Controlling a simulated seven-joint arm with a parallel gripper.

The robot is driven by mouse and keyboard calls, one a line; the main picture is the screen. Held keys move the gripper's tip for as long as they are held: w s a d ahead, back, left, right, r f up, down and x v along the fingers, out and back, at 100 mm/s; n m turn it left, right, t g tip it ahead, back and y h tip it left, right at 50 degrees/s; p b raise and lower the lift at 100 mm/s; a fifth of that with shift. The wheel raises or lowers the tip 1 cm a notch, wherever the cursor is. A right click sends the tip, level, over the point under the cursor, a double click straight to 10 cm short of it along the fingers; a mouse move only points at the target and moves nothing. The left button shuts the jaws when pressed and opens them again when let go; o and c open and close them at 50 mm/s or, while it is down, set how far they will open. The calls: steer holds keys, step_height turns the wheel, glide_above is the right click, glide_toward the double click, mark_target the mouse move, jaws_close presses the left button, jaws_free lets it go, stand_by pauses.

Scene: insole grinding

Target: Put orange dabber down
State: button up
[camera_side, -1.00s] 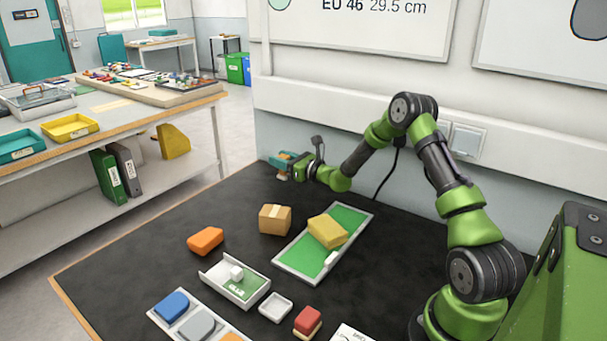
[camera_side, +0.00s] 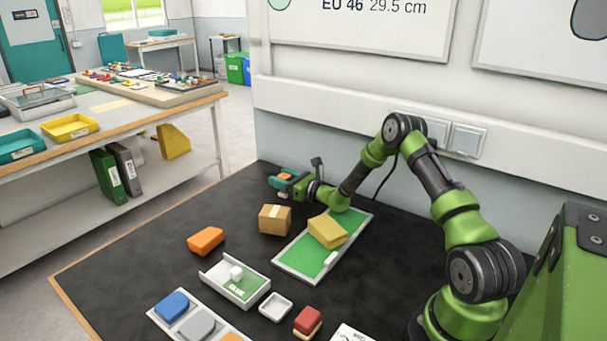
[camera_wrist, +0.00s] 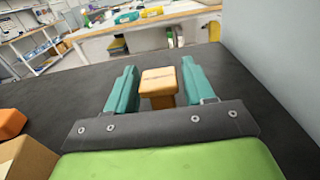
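The orange dabber (camera_wrist: 158,82) stands between my gripper's two teal fingers in the wrist view. It has a pale orange top and a narrower orange part below. My gripper (camera_side: 287,181) is low over the far left of the black mat in the side view, with its fingers around the dabber. In the wrist view the fingers (camera_wrist: 160,85) look spread, with a narrow gap beside the dabber, most clearly on the right. The dabber's lower end is hidden, and its contact with the mat cannot be seen clearly.
A cardboard box (camera_side: 275,219) stands nearby on the mat, with an orange block (camera_side: 206,240) farther left. A yellow block (camera_side: 327,231) lies on the green board (camera_side: 299,257). A glue tray (camera_side: 248,289) is in front. The wall stands close behind my gripper.

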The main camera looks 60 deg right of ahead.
steer(key=shift+o, duration=0.8)
